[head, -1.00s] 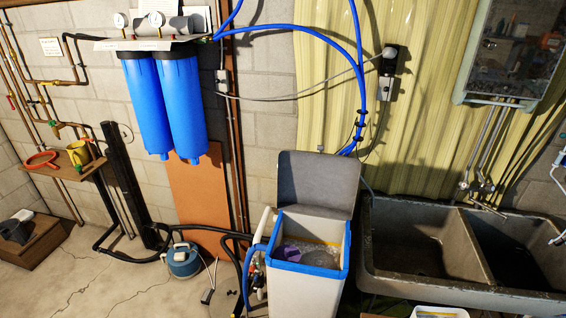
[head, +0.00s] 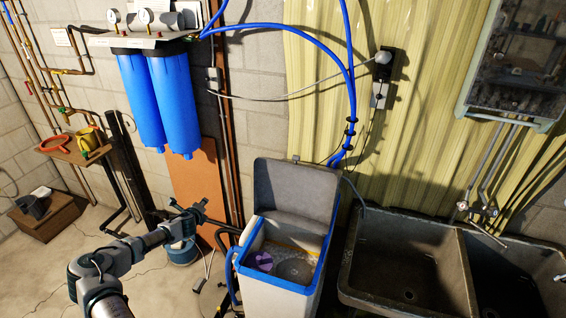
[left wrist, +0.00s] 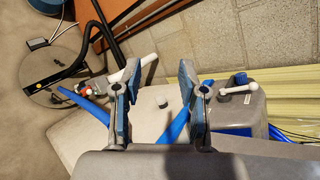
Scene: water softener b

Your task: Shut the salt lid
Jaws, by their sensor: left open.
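The salt lid (head: 295,197) is a grey panel standing up at the back of the softener cabinet (head: 272,297), leaning toward the wall. The cabinet is white with a blue rim, and its top is open. A purple scoop (head: 262,261) and a round grey cover show inside. My left gripper (head: 194,213) is left of the cabinet, apart from the lid. In the left wrist view the left gripper (left wrist: 158,72) has its fingers spread with nothing held between them. My right gripper is in neither view.
A double stone sink (head: 405,265) stands close on the cabinet's right. Blue filter housings (head: 160,105) hang on the wall above left. Blue hoses (head: 350,90) run down behind the lid. A blue jug (head: 183,253) sits on the floor behind my left arm.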

